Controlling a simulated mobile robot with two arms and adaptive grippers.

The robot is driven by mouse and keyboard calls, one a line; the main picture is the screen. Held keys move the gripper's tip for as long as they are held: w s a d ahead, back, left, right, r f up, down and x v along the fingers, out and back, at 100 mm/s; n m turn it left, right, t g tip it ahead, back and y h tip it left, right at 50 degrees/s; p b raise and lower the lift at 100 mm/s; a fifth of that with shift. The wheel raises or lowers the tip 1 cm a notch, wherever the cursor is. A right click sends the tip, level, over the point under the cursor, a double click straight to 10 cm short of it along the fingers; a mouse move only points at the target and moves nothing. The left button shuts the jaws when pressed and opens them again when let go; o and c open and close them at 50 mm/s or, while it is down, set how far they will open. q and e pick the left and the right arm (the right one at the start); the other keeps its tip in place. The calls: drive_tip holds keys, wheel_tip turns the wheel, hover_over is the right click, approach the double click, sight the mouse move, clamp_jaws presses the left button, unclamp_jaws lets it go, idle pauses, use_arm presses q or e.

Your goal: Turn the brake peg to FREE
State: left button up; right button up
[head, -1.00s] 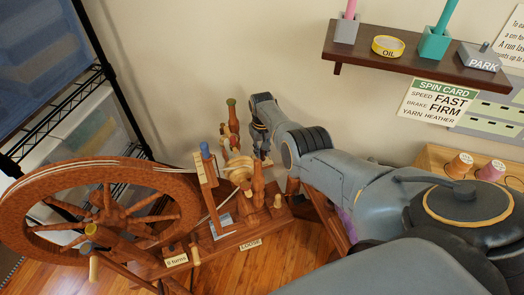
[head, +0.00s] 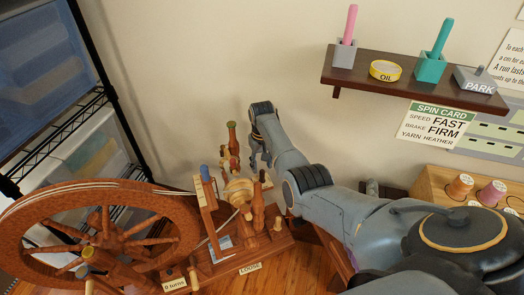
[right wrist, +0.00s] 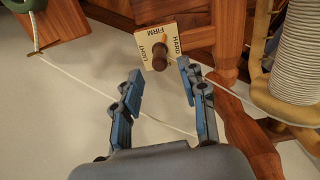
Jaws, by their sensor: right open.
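The brake peg (right wrist: 159,61) is a short dark brown peg on a cream dial plate (right wrist: 171,34) in the right wrist view. The plate reads LIGHT, FIRM and HARD; I cannot see the word FREE. A small orange mark shows on the plate below FIRM, above the peg. My right gripper (right wrist: 157,76) is open, its blue-grey fingers on either side of the peg's end, with no clear contact. In the head view my right gripper (head: 257,150) is behind the spinning wheel's upright posts, and the dial is hidden. My left gripper is not in view.
The drive wheel (head: 186,232) stands at left, with a LOOSE tag (head: 250,268) on its base. In the right wrist view, pale cord runs close by the fingers and a wound bobbin (right wrist: 299,50) is at right. A shelf (head: 400,83) and spin card (head: 436,124) are on the wall.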

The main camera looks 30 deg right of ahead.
sight(262, 170)
wheel_tip(262, 170, up, 7)
idle(0.3)
idle(0.5)
